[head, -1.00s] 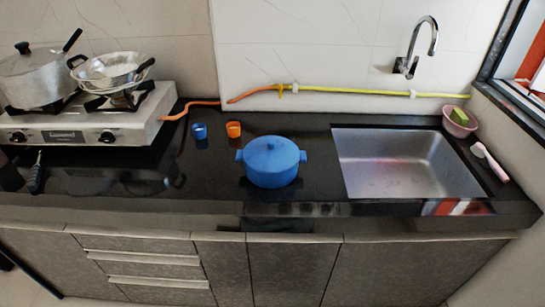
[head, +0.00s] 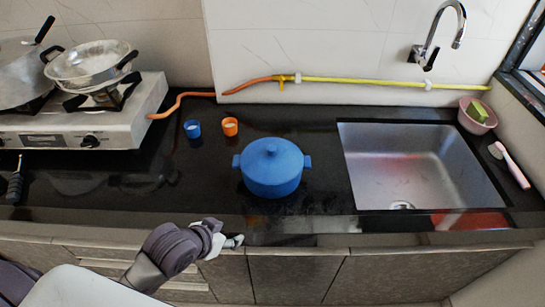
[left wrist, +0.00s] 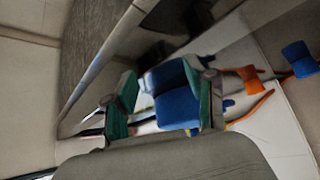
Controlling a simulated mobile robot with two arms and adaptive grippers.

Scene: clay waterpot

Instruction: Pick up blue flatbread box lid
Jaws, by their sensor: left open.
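A blue round box (head: 272,182) with two side handles stands on the black counter, left of the sink. Its blue lid (head: 272,152) with a small knob sits on top. My left gripper (head: 234,241) is low at the counter's front edge, in front and to the left of the box, apart from it. In the left wrist view my open left gripper (left wrist: 165,104) has green-padded fingers, with the blue box (left wrist: 178,108) showing beyond and between them. Nothing is held. My right gripper is not in view.
A blue cup (head: 192,129) and an orange cup (head: 230,127) stand behind the box to the left. A stove (head: 120,125) with pans is at left. A steel sink (head: 410,170) is at right. The counter around the box is clear.

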